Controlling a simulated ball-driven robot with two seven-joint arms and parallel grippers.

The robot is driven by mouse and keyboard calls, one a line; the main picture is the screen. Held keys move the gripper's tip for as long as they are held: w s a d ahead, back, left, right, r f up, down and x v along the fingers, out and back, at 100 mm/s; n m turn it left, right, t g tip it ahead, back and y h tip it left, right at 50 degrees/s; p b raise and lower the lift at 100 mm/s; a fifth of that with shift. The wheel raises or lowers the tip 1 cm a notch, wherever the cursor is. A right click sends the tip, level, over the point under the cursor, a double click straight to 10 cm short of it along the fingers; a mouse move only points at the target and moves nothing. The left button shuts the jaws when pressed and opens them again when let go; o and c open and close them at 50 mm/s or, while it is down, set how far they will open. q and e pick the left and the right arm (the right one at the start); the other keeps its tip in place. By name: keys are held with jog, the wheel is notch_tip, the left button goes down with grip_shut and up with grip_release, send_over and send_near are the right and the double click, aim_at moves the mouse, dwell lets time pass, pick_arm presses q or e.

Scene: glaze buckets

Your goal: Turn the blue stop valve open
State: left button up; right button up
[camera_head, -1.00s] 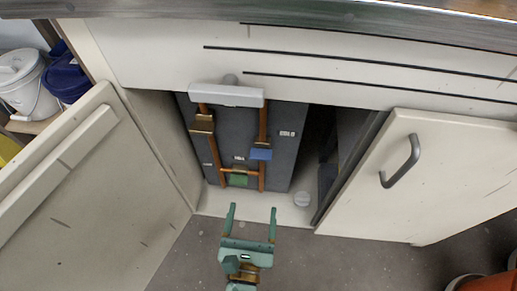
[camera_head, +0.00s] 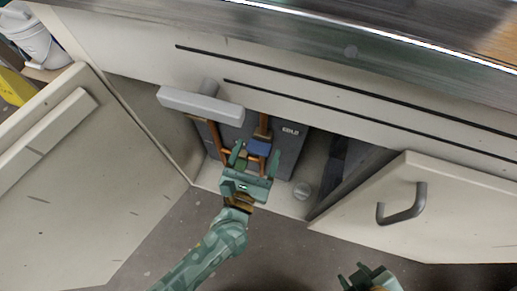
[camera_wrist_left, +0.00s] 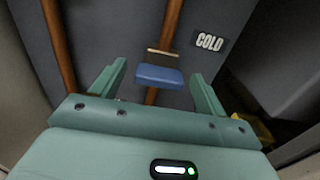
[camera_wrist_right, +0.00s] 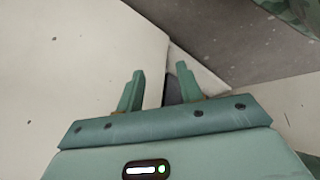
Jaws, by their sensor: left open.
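The blue stop valve handle (camera_head: 259,146) sits on a vertical copper pipe (camera_head: 264,124) inside the open cabinet. My left gripper (camera_head: 256,155) is open and empty just in front of the handle. In the left wrist view, the handle appears between the two fingers (camera_wrist_left: 158,82); I see no contact. My right gripper (camera_head: 353,275) is at the bottom of the head view, away from the valve. Its fingers (camera_wrist_right: 160,88) are apart with nothing held.
A pale grey box (camera_head: 201,105) overhangs the pipes. Open cabinet doors stand at left (camera_head: 75,185) and right (camera_head: 440,215).

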pick_arm(q)
jog(key=c, duration=1)
